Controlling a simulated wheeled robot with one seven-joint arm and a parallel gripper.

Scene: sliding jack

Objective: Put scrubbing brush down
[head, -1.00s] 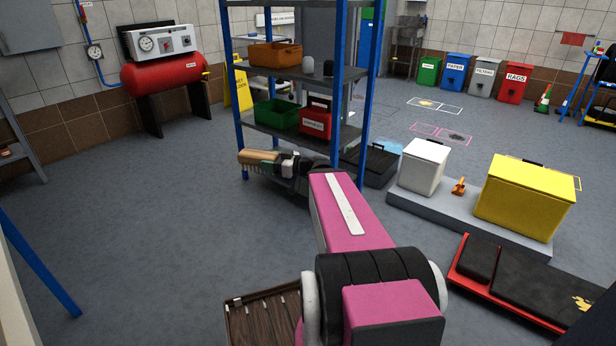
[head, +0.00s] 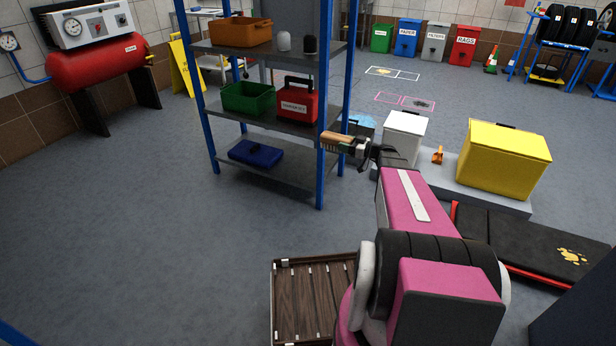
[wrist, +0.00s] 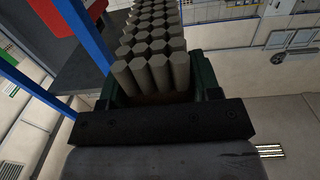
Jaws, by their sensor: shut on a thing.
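The scrubbing brush (head: 338,141) has a tan, ridged body and is held in the air by my gripper (head: 352,147). It overlaps the shelf unit's right front post in the head view. In the wrist view its thick grey-brown bristles (wrist: 155,52) stand in rows between dark green sides (wrist: 105,95). My gripper is shut on the brush. My gripper's fingertips are small and partly hidden in the head view. The bristles' far end runs out of the wrist view.
The blue-posted shelf unit (head: 212,135) carries an orange bin (head: 240,32), a green bin (head: 247,98), a red box (head: 298,100) and a blue case (head: 255,153). A white box (head: 404,135) and yellow box (head: 503,160) stand right.

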